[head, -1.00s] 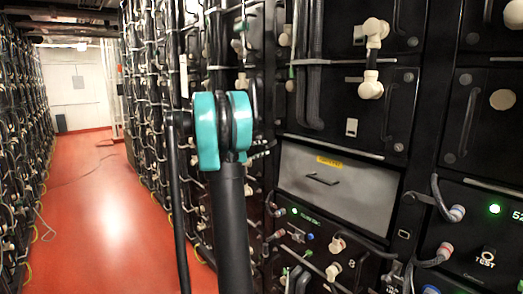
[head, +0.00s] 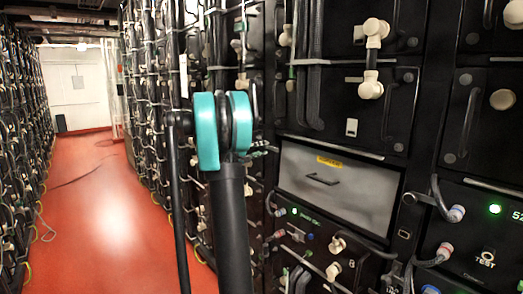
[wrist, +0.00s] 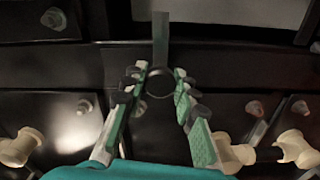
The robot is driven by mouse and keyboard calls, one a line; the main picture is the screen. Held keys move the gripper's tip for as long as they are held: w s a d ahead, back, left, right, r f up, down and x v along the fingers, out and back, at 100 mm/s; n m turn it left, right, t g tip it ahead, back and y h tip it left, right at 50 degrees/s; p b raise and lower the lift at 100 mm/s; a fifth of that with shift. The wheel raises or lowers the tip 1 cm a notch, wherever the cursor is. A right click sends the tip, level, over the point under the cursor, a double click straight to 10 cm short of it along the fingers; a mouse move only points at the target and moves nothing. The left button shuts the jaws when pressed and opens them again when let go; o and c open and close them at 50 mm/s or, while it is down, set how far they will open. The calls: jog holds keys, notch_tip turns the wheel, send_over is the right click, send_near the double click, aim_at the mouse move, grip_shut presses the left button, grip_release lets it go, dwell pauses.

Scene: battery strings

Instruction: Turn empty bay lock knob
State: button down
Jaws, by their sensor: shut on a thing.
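My gripper (wrist: 160,84) shows in the wrist view, with its green-padded fingers reaching up from the bottom. Its fingertips are closed around a small dark round lock knob (wrist: 159,83), one finger on each side. A grey-green upright strip (wrist: 161,35) stands directly above the knob. The knob's turn angle is too dark to read. In the head view, a bay with a pale grey front panel (head: 350,193), a dark handle and a yellow label (head: 329,161) is right of my arm. My arm hides part of the rack there, and the fingers are not clear in that view.
Cream connectors (wrist: 20,147) sit low at the left in the wrist view, and more (wrist: 292,147) at the right. Battery units with cables (head: 383,110) surround the bay. A lit unit (head: 478,235) is at the right. The red aisle floor (head: 105,215) is open at the left.

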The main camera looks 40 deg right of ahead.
dwell(0.4)
jog(key=c, duration=1.2)
grip_release()
jog(key=shift+a, duration=0.1)
jog(key=a, duration=0.8)
jog(key=s+a, duration=0.1)
jog(key=a, duration=0.2)
jog(key=shift+a, duration=0.4)
